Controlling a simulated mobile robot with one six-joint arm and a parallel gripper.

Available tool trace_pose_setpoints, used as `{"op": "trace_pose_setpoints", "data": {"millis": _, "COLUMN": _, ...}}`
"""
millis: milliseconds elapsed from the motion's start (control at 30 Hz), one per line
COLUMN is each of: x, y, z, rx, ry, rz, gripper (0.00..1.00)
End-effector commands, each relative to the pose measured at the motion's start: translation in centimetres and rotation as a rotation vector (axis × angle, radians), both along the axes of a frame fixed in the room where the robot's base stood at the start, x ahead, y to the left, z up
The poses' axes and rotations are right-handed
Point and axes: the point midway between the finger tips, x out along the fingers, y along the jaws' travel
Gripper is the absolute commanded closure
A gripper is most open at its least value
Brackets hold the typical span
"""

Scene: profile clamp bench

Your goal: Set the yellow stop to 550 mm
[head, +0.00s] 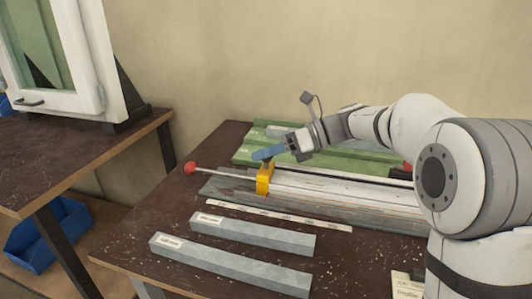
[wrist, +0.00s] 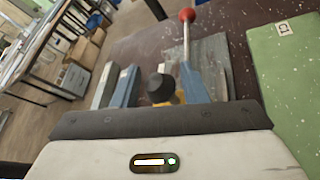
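The yellow stop (head: 264,180) sits near the left end of the grey clamp bed (head: 340,198) in the head view. A black knob (wrist: 160,87) stands on it in the wrist view, with a bit of the yellow stop (wrist: 179,97) showing behind.
A rod with a red ball (head: 190,168) sticks out left of the bed. Two grey profiles (head: 252,233) (head: 230,265) lie in front on the dark table. A green panel (head: 250,150) lies behind. A second table (head: 60,165) with a white-framed window stands at left.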

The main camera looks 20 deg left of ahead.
Motion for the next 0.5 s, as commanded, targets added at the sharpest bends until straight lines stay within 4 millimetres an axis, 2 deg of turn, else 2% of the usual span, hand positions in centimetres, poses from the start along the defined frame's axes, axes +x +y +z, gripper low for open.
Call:
{"op": "trace_pose_setpoints", "data": {"millis": 33, "x": 0.01, "y": -0.01, "z": -0.01, "rx": 0.000, "ry": 0.000, "rz": 0.000, "gripper": 0.65}}
{"op": "trace_pose_setpoints", "data": {"millis": 400, "x": 0.02, "y": -0.04, "z": -0.01, "rx": 0.000, "ry": 0.000, "rz": 0.000, "gripper": 0.95}}
{"op": "trace_pose_setpoints", "data": {"millis": 500, "x": 0.02, "y": -0.05, "z": -0.02, "rx": 0.000, "ry": 0.000, "rz": 0.000, "gripper": 1.00}}
